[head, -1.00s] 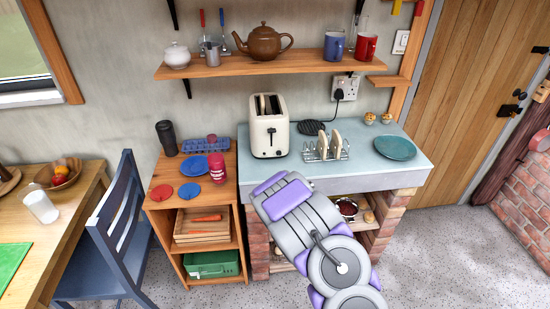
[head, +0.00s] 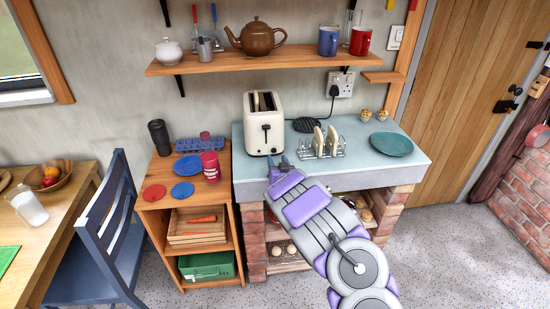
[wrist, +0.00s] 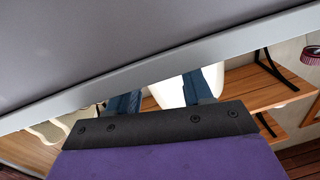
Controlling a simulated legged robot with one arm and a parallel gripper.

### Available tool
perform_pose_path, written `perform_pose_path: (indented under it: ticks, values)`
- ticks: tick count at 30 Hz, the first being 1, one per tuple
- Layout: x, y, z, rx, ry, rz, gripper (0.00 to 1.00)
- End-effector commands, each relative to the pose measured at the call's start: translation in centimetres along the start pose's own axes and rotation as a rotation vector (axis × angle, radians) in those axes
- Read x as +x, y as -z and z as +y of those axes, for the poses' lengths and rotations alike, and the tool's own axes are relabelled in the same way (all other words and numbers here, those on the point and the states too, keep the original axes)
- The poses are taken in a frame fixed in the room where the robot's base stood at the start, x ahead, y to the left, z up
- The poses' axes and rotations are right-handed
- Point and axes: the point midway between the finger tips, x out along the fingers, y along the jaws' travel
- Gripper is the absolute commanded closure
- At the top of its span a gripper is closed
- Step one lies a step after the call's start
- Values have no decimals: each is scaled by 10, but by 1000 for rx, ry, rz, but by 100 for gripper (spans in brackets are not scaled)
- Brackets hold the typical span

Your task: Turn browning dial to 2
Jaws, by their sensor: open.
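The cream toaster (head: 256,137) stands upright on the blue-grey worktop, with bread in its top slots. A dark lever shows on its front face; the browning dial and its setting are too small to make out. My gripper (head: 279,162) is open and empty, at the worktop's front edge, just in front of and to the right of the toaster's lower front. In the wrist view its two blue fingers (wrist: 160,97) are apart, with the pale toaster (wrist: 172,92) showing between and behind them. I cannot tell whether they touch it.
A toast rack (head: 320,149) with bread stands close right of the toaster. A teal plate (head: 391,144) lies further right on the worktop (head: 352,172). Left is a wooden unit (head: 151,215) with a red cup (head: 210,167). A shelf (head: 215,66) hangs above.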

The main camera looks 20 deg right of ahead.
Motion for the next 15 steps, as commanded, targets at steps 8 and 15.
perform_pose_path:
  ticks: [8,15]
  values:
    - [28,-1,0,2,-1,1,50]
    - [39,1,0,0,0,2,50]
